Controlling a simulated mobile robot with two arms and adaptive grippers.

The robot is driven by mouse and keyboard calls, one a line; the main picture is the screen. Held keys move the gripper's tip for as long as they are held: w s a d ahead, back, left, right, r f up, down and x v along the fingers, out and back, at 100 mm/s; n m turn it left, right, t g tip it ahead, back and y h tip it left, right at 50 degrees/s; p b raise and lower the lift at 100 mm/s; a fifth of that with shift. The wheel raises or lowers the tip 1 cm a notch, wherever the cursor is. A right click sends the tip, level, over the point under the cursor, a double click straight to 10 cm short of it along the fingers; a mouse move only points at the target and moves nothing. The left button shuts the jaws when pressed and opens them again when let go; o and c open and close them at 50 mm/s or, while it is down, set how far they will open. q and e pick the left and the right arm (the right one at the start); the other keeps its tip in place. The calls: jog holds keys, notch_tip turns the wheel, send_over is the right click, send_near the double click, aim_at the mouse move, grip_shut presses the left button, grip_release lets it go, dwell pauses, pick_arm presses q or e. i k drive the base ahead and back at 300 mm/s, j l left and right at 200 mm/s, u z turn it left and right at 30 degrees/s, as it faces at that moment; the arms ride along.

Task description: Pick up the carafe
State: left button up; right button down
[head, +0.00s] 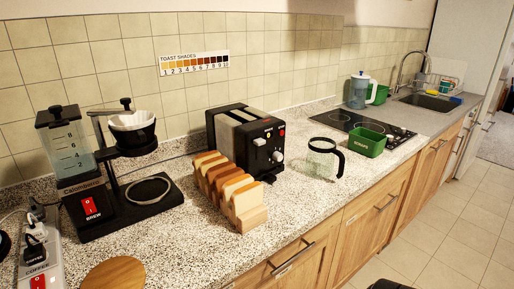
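Neither of my grippers can be made out in the head view. Only dark shapes cut off by the bottom edge show, and I cannot tell what they are.
A coffee brewer (110,180) with an empty round plate stands at left.

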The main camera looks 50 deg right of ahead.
aim_at(322, 151)
jog(key=z, duration=2)
